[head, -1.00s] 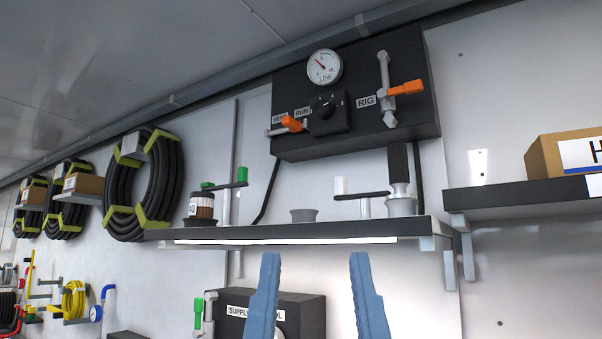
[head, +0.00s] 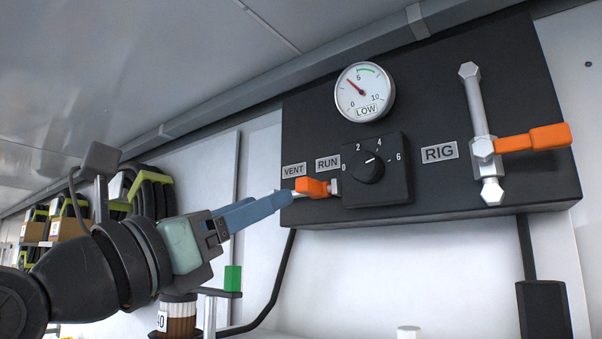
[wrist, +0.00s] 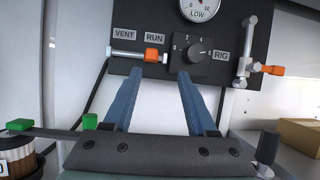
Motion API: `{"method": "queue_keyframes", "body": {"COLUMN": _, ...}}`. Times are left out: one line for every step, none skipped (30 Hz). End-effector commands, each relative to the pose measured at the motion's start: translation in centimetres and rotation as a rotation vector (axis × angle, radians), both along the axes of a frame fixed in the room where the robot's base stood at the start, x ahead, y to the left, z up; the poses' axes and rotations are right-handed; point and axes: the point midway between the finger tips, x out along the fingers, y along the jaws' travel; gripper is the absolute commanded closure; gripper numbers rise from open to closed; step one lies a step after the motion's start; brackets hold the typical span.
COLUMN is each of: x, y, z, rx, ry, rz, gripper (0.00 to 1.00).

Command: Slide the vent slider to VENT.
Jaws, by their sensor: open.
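The vent slider is an orange block (head: 312,187) on a pale horizontal rod, low on the left of the black panel (head: 440,190). It sits below the RUN label (head: 328,163), right of the VENT label (head: 293,171). In the wrist view the orange block (wrist: 152,54) is also under RUN, with bare rod to its left under VENT. My gripper (wrist: 161,72) is open and empty, its blue fingers spread and pointing at the panel. In the head view its fingertips (head: 284,198) appear just left of the block; I cannot tell whether they touch.
A dial knob (head: 369,169) stands just right of the slider, with a LOW gauge (head: 364,92) above. The RIG valve with its orange handle (head: 535,140) is further right. A green-ended lever (head: 232,278) and a ribbed canister (head: 178,317) are below my gripper.

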Motion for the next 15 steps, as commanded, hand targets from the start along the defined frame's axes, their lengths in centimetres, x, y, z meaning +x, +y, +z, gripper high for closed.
{"method": "queue_keyframes", "body": {"x": 0.5, "y": 0.8, "z": 0.1, "rx": 0.034, "ry": 0.014, "rz": 0.037, "gripper": 0.43}}
{"method": "queue_keyframes", "body": {"x": 0.8, "y": 1.0, "z": 0.0, "rx": 0.046, "ry": 0.018, "rz": 0.049, "gripper": 0.43}}
{"method": "queue_keyframes", "body": {"x": 1.1, "y": 1.1, "z": -0.1, "rx": 0.055, "ry": 0.023, "rz": 0.058, "gripper": 0.43}}
{"method": "queue_keyframes", "body": {"x": 1.3, "y": 1.0, "z": 0.0, "rx": 0.058, "ry": 0.025, "rz": 0.061, "gripper": 0.43}}
{"method": "queue_keyframes", "body": {"x": 1.5, "y": 0.8, "z": 0.1, "rx": 0.059, "ry": 0.026, "rz": 0.061, "gripper": 0.43}}
{"method": "queue_keyframes", "body": {"x": 1.8, "y": 0.5, "z": 0.3, "rx": 0.057, "ry": 0.025, "rz": 0.058, "gripper": 0.43}}
{"method": "queue_keyframes", "body": {"x": 2.1, "y": 0.2, "z": 0.5, "rx": 0.057, "ry": 0.025, "rz": 0.056, "gripper": 0.43}}
{"method": "queue_keyframes", "body": {"x": 2.5, "y": -0.1, "z": 0.8, "rx": 0.056, "ry": 0.025, "rz": 0.055, "gripper": 0.43}}
{"method": "queue_keyframes", "body": {"x": 3.0, "y": -0.4, "z": 1.2, "rx": 0.055, "ry": 0.024, "rz": 0.055, "gripper": 0.43}}
{"method": "queue_keyframes", "body": {"x": 3.4, "y": -0.8, "z": 1.5, "rx": 0.056, "ry": 0.024, "rz": 0.054, "gripper": 0.43}}
{"method": "queue_keyframes", "body": {"x": 3.9, "y": -1.1, "z": 1.7, "rx": 0.056, "ry": 0.024, "rz": 0.054, "gripper": 0.43}}
{"method": "queue_keyframes", "body": {"x": 4.5, "y": -1.6, "z": 2.1, "rx": 0.054, "ry": 0.024, "rz": 0.053, "gripper": 0.43}}
{"method": "queue_keyframes", "body": {"x": 5.0, "y": -2.0, "z": 2.4, "rx": 0.054, "ry": 0.024, "rz": 0.053, "gripper": 0.43}}
{"method": "queue_keyframes", "body": {"x": 5.5, "y": -2.3, "z": 2.6, "rx": 0.053, "ry": 0.025, "rz": 0.052, "gripper": 0.43}}
{"method": "queue_keyframes", "body": {"x": 6.1, "y": -2.7, "z": 2.9, "rx": 0.053, "ry": 0.025, "rz": 0.053, "gripper": 0.43}}
